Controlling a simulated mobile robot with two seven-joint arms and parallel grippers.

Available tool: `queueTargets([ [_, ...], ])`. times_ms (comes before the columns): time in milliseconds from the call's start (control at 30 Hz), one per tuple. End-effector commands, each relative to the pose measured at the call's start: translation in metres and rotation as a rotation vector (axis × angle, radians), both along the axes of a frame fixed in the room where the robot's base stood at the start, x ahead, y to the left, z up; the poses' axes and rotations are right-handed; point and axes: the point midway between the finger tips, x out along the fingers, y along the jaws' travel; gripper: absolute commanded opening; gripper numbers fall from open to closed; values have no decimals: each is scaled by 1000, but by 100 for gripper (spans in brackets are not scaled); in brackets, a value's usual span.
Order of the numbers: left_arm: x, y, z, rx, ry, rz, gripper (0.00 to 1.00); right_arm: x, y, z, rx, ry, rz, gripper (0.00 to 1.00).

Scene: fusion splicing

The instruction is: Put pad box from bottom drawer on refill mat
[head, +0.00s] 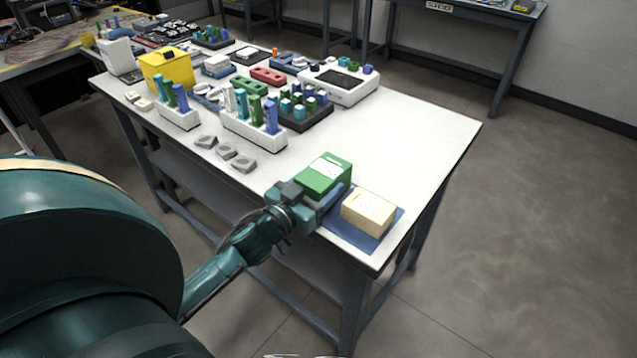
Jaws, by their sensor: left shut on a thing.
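My left gripper (312,203) is shut on a green box (323,172) with a white label on top, which I take to be the pad box. The box is at the left edge of a blue mat (388,232), which looks like the refill mat, near the table's front corner. I cannot tell whether the box touches the mat or is held just above it. A beige box (368,212) sits on the mat to the right of the green box. The gripper hides part of the mat's left side. My right gripper is not in view.
The white table (430,135) is bare on its right side. Several small grey blocks (226,151) lie left of the green box. White racks with bottles (255,133), a yellow bin (165,72) and a white device (338,84) stand farther back.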

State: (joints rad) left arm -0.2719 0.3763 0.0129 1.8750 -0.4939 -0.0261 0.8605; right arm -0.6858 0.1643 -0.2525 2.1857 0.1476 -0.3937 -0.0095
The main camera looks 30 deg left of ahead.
Motion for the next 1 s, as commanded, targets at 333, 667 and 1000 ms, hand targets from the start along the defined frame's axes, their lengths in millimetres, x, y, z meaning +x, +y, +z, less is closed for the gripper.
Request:
queueTargets([
  [333,0,0,0,0,-1,0,89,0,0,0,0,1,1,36],
  [667,0,0,0,0,1,0,89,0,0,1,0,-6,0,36],
  [1000,-66,5,-2,-3,5,1,89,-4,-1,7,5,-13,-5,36],
])
